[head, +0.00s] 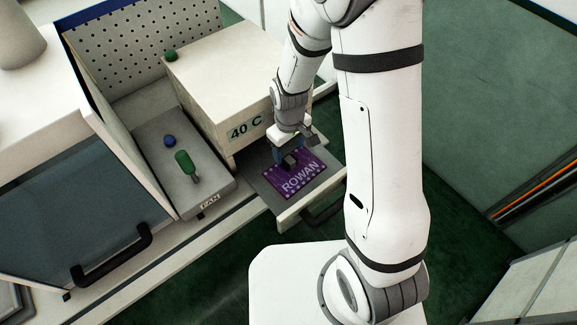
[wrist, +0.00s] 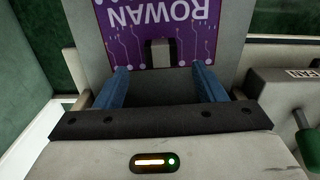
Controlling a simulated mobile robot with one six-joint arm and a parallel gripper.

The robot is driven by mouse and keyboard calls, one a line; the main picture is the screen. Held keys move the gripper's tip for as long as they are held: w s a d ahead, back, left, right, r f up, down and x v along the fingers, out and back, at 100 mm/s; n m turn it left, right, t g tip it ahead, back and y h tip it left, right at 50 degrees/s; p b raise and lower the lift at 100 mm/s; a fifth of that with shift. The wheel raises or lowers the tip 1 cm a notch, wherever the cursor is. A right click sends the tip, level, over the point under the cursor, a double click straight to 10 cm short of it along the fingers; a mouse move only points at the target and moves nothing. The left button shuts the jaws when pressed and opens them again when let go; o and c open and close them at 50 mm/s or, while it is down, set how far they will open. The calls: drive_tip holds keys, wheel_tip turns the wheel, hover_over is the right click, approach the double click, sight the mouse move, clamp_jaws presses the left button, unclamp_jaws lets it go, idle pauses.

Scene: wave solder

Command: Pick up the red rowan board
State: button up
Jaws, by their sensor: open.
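The board (head: 301,181) marked ROWAN looks purple, not red, with white circuit lines. It lies flat in an open drawer (head: 264,184) under a box labelled 40 C. In the wrist view the board (wrist: 200,40) is ahead of the fingers, its lettering upside down. A small grey block (wrist: 158,52) stands at its near edge, between the fingertips as seen from the wrist. My gripper (head: 287,161) is over the rear part of the board, with blue fingers. In the wrist view my gripper (wrist: 160,72) is open and empty; contact with the block cannot be told.
A drawer front with a handle borders the board.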

sight(289, 159)
drive_tip(key=shift+s+f+p, duration=0.1)
drive_tip(key=shift+f+p, duration=0.25)
drive_tip(key=shift+f, duration=1.65)
drive_tip(key=shift+c, duration=0.4)
drive_tip(key=c, duration=1.2)
wheel_tip(289, 159, up, 10)
drive_tip(key=shift+r+b, duration=0.1)
drive_tip(key=shift+b, duration=0.5)
